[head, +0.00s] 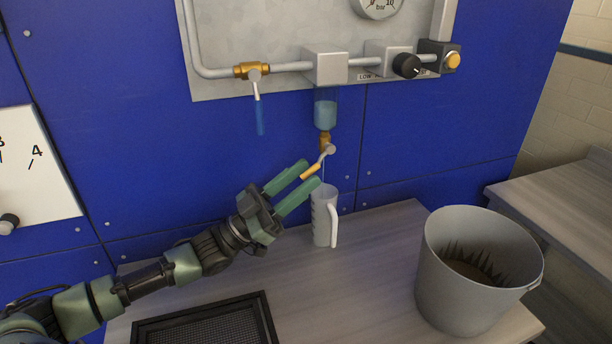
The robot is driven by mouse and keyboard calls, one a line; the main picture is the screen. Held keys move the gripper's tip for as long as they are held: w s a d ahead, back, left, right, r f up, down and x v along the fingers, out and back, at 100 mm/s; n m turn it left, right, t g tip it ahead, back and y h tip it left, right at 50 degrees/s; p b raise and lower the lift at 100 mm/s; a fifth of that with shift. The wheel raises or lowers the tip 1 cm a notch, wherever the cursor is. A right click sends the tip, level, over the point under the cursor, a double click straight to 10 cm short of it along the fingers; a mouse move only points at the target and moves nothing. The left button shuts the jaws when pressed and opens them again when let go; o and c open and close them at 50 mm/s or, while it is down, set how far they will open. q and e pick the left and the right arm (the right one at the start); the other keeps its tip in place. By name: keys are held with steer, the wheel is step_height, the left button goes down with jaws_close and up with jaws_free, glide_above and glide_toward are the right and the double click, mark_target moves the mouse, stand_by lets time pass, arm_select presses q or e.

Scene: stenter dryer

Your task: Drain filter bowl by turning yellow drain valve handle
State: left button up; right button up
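The filter bowl (325,112) hangs under a grey block on the wall panel and looks clear with bluish liquid in it. A brass drain valve (325,141) is at its bottom. Its yellow handle (311,171) slants down to the left from a grey pivot. My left gripper (312,172) is open, with its green fingertips on either side of the handle's yellow end. A gap seems to show; contact is unclear. A measuring jug (322,215) stands upright below the valve. My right gripper is out of view.
A blue-handled lever valve (259,112) hangs at the left of the pipe. A black knob (406,66) and yellow button (452,60) are at the right. A grey bucket (470,305) and a black tray (262,318) are on the bench. Bench between them is clear.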

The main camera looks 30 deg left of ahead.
arm_select(q)
steer(key=v, duration=0.6)
steer(key=shift+s+b, duration=0.2)
steer(key=shift+b, duration=0.2)
steer(key=shift+a+f, duration=0.1)
steer(key=c, duration=0.5)
steer(key=shift+n+g+y, duration=0.4)
steer(key=shift+n+g, duration=0.1)
steer(key=shift+n, duration=0.3)
steer(key=a+r+p, duration=0.1)
steer(key=p, duration=0.2)
steer(key=s+a+r+p, duration=0.1)
steer(key=a+r+p, duration=0.1)
steer(key=p, duration=0.2)
steer(key=shift+s+r, duration=0.1)
steer(key=shift+s, duration=0.15)
jaws_close()
steer(key=s+a+r+n+g+p, duration=0.1)
steer(key=s+a+r+n+p, duration=0.15)
steer(key=a+p, duration=0.2)
steer(key=w+d+p, duration=0.3)
steer(key=w+d, duration=0.3)
steer(key=d, duration=0.3)
steer(key=shift+w+g, duration=0.35)
steer(key=shift+g, duration=0.05)
